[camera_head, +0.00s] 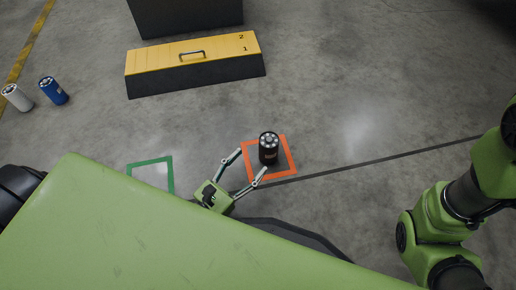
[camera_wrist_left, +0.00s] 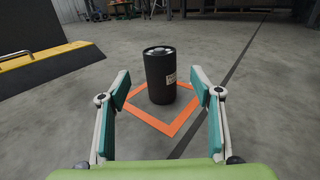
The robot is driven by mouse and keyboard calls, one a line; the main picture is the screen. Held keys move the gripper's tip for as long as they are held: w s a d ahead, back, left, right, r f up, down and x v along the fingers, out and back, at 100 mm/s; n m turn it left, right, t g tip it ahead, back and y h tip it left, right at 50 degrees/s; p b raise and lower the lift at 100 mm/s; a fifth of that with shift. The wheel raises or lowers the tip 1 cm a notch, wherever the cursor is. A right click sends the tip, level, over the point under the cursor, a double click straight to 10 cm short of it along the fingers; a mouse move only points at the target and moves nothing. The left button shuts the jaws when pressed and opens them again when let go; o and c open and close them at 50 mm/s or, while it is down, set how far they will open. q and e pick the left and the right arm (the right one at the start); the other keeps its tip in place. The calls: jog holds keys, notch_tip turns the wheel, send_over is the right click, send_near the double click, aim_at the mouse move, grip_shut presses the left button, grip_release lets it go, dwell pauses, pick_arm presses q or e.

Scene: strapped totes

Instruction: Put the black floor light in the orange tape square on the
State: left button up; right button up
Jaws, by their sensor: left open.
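The black floor light (camera_head: 268,148) stands upright inside the orange tape square (camera_head: 290,160) on the floor. In the left wrist view the fingertips (camera_wrist_left: 160,88) are on either side of the light, with gaps visible. My right arm is at the right of the head view; its gripper is not in view.
A green tape square (camera_head: 170,176) lies left of my left gripper. A blue light (camera_head: 54,91) and a white light (camera_head: 17,97) stand at the far left. A yellow-topped step (camera_head: 194,66) is behind, before a dark block (camera_head: 184,15). Floor to the right is clear.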

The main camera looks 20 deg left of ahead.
pick_arm(q)
jog(key=shift+v, duration=0.85)
